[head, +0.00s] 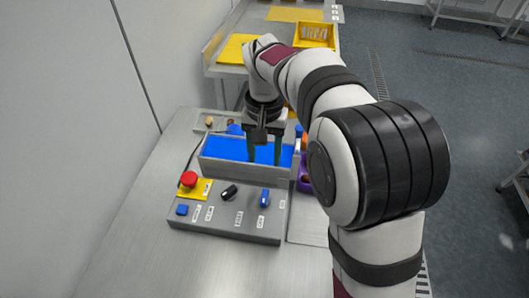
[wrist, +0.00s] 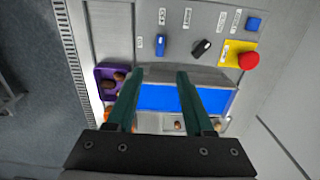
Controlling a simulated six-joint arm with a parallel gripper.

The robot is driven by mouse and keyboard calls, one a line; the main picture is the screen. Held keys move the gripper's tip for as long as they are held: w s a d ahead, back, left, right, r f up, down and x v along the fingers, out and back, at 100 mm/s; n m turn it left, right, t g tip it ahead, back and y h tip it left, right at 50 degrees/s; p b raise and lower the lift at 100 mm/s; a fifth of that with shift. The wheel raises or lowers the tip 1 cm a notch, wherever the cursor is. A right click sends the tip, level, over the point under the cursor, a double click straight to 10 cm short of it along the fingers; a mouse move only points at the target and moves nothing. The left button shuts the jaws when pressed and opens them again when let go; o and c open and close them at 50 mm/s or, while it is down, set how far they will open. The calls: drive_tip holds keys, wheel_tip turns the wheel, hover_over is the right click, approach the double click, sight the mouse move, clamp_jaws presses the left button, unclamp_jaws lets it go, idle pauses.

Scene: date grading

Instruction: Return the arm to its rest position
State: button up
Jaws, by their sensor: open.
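My gripper (head: 264,161) is over the blue belt (head: 228,148) of a grey machine in the head view, pointing down. Its two dark green fingers are apart with nothing between them. In the wrist view my gripper (wrist: 160,76) shows both fingers spread above the blue belt (wrist: 160,97). I cannot tell how far the tips are above the belt. My white and black arm reaches forward from the lower right of the head view and hides part of the machine's right side.
The control panel in front of the belt has a red button (head: 189,179), a black knob (head: 229,192) and a blue switch (head: 265,199). A purple tray (wrist: 101,84) holds brown dates beside the belt. A yellow crate (head: 314,35) stands on the back table. A wall rises at left.

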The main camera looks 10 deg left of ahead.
drive_tip(key=shift+r, duration=0.1)
idle(0.3)
drive_tip(key=s+d+r+m+y, duration=0.1)
drive_tip(key=s+d+r+m, duration=0.1)
drive_tip(key=s+d, duration=0.55)
drive_tip(key=s+d+r+m, duration=0.2)
drive_tip(key=s+d, duration=0.3)
drive_tip(key=s, duration=0.6)
drive_tip(key=s+d+f+m, duration=0.1)
drive_tip(key=s+f, duration=0.2)
drive_tip(key=s, duration=0.5)
drive_tip(key=shift+d+f+y, duration=0.3)
drive_tip(key=shift+f+y, duration=0.1)
drive_tip(key=shift+c, duration=0.3)
